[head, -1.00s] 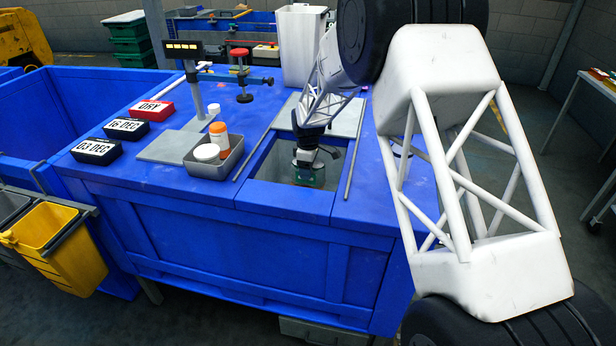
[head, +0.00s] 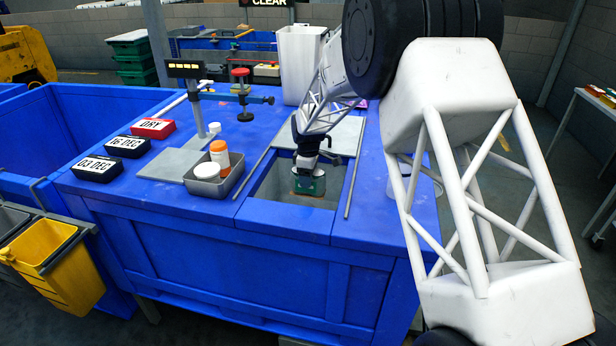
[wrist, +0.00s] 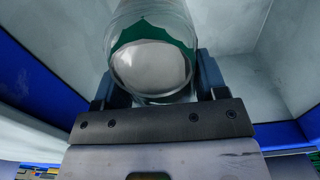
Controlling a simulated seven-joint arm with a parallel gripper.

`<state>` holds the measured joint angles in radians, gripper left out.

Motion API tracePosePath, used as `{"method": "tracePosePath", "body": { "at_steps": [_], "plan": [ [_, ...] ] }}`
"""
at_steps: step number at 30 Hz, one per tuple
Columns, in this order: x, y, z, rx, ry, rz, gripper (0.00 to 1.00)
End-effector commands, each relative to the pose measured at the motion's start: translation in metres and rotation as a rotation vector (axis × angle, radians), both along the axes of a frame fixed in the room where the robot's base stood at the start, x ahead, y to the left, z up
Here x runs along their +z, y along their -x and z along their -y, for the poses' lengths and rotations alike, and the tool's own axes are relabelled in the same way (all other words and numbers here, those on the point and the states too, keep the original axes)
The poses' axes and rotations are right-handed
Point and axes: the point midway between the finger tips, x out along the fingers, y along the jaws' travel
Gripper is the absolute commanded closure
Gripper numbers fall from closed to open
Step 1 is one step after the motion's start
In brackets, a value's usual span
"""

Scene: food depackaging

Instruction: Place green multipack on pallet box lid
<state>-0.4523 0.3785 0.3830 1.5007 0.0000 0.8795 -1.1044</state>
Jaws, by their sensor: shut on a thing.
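The green multipack (head: 311,187) hangs from my gripper (head: 305,163) in the head view, at the square opening in the blue pallet box. In the wrist view my gripper (wrist: 156,88) has a finger on each side of a clear, rounded pack (wrist: 150,65) with green and white inside, and is shut on it. The pack's far end runs out of the top of the wrist view. The blue box top (head: 258,130) surrounds the opening; a grey plate (head: 340,132) lies behind it. I cannot tell which part is the lid.
A grey tray (head: 205,188) with an orange-and-white bottle (head: 220,153) and a white tub stands left of the opening. Thin rails (head: 355,180) flank the opening.

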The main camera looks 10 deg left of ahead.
Motion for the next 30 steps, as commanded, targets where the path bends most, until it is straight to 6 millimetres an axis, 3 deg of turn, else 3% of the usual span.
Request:
{"method": "tracePosePath", "body": {
  "at_steps": [11, 24, 30],
  "plan": [
    [0.018, 0.004, 0.006, 0.003, -0.001, 0.003, 0.74],
    [0.093, 0.032, 0.04, 0.018, -0.001, 0.003, 0.74],
    [0.117, 0.051, 0.058, 0.021, -0.001, 0.002, 0.74]
  ]
}}
